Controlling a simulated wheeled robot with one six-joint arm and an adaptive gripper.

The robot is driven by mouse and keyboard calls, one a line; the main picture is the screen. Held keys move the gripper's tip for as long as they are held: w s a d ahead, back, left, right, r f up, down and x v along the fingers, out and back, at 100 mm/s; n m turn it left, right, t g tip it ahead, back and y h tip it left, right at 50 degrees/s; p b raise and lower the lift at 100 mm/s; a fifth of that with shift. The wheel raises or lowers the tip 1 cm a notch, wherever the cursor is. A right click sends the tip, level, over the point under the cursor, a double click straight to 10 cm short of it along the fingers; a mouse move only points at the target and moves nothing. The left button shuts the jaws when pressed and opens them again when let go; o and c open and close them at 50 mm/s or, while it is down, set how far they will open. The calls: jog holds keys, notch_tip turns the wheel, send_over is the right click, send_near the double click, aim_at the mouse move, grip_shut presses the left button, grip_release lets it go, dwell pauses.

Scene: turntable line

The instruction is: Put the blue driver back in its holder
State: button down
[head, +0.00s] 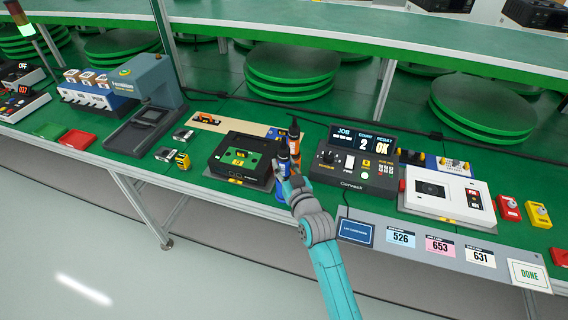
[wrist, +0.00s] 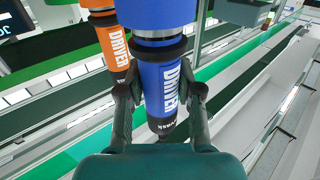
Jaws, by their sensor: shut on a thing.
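The blue driver (wrist: 163,75) is between the two fingers of my gripper (wrist: 160,105) in the wrist view, and the fingers are shut on its body. In the head view the blue driver (head: 282,159) stands roughly upright at the front of the bench, with my gripper (head: 286,180) on it. The orange driver (head: 294,137) is close beside and behind it; it also shows in the wrist view (wrist: 112,45), left of the blue one. The holder is not clearly seen; my gripper and the drivers cover that spot, and I cannot tell whether the blue driver is seated or raised.
A black fixture with a green insert (head: 240,158) sits just left of my gripper. A control box with a screen (head: 352,165) stands close on the right. A yellow tape measure (head: 183,161) lies farther left. A white unit (head: 448,204) is farther right.

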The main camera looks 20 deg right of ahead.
jog(key=c, duration=0.7)
grip_release()
jog(key=shift+f, duration=0.1)
jog(key=s, duration=1.2)
jog(key=shift+d, duration=0.25)
